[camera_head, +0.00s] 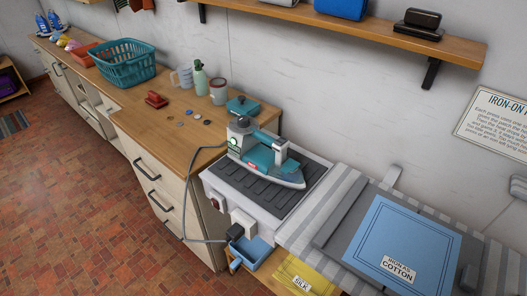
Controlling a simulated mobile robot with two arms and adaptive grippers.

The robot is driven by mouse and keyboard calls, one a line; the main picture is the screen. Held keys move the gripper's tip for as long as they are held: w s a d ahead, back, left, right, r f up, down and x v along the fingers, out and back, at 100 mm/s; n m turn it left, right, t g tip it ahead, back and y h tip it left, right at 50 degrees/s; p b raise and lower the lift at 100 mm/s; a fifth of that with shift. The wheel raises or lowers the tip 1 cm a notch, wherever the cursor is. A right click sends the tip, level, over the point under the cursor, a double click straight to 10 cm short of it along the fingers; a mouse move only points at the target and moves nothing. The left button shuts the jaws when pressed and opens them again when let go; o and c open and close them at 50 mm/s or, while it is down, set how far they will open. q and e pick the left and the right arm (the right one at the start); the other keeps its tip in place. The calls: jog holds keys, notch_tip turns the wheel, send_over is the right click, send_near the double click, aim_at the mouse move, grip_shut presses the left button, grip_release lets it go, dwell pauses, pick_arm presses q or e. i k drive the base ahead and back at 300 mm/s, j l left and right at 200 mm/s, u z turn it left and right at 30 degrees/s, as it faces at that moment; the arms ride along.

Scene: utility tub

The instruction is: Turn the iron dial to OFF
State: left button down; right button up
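A teal, white and dark grey iron (265,162) rests on a dark ribbed pad on top of a pale box-shaped stand (248,203). A grey cord (187,200) loops from the iron's left side down to a dark plug (236,232) at the front of the stand. A dark round part shows on top of the iron's rear end, and a small red and green spot shows on its side. I cannot tell which part is the dial or read its setting. Neither gripper is in view.
A yellow cloth labelled "SILK" (302,277) and a blue tray (260,257) are in front. The wooden counter (135,108) holds a teal basket (122,67), bottles and mugs. A shelf (385,32) hangs above.

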aim_at(243, 121)
jog(key=i+j+z, duration=0.65)
jog(key=z, duration=0.15)
